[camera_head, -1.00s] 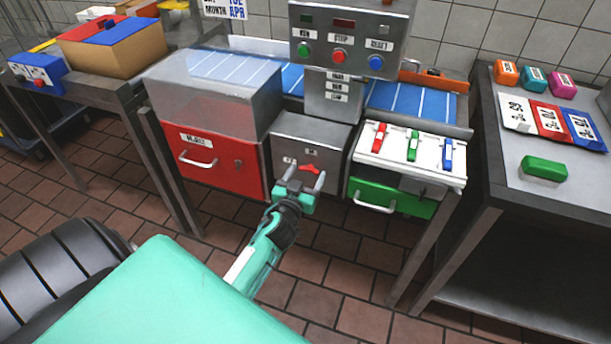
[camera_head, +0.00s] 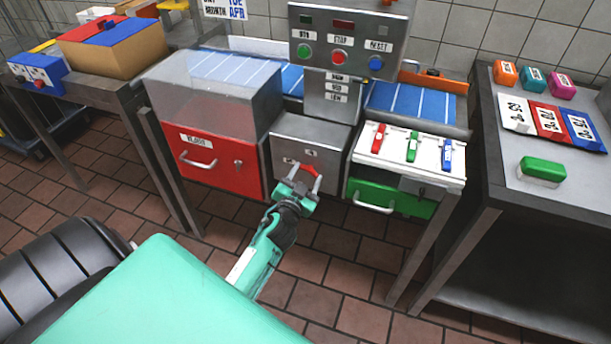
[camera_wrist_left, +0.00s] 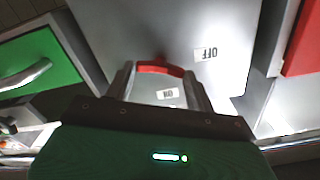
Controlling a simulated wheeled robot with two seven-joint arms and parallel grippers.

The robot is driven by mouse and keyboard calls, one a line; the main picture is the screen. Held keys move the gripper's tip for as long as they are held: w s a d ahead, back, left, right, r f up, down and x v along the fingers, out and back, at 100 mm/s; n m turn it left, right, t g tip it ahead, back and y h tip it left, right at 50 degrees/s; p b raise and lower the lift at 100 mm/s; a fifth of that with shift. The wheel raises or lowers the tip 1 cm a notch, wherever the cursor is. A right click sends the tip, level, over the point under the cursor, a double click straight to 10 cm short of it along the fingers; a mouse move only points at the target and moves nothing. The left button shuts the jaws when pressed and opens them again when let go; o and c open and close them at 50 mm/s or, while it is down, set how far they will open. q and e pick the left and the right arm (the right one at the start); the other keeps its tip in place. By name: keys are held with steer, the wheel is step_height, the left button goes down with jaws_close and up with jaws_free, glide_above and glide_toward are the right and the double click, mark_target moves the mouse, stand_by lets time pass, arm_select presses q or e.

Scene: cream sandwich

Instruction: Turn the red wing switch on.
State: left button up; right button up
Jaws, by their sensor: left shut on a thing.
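The red wing switch (camera_head: 308,168) is on the front of a grey metal box (camera_head: 338,150) under the conveyor. My left gripper (camera_head: 305,176) reaches up to it from below, with one finger at each side, shut on the switch. In the left wrist view the red switch (camera_wrist_left: 160,68) spans between the two finger ends. An OFF label (camera_wrist_left: 206,53) shows to the right of the fingers, and an ON label (camera_wrist_left: 167,94) shows between them. The fingers partly hide the switch and labels in the head view. My right gripper is not in view.
A red drawer (camera_head: 215,165) with a handle is left of the grey box. A green drawer (camera_head: 385,196) is on its right, below a white panel with small levers (camera_head: 410,150). A control box with buttons (camera_head: 345,40) stands above. The floor in front is clear.

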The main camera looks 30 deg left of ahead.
arm_select(q)
steer(key=m, duration=0.3)
steer(key=shift+m, duration=0.4)
steer(key=m, duration=0.3)
steer(key=shift+d+m, duration=0.1)
steer(key=shift+m, duration=0.2)
steer(key=m, duration=0.4)
steer(key=shift+f, duration=0.15)
steer(key=shift+m+p, duration=0.3)
steer(key=shift+m, duration=0.8)
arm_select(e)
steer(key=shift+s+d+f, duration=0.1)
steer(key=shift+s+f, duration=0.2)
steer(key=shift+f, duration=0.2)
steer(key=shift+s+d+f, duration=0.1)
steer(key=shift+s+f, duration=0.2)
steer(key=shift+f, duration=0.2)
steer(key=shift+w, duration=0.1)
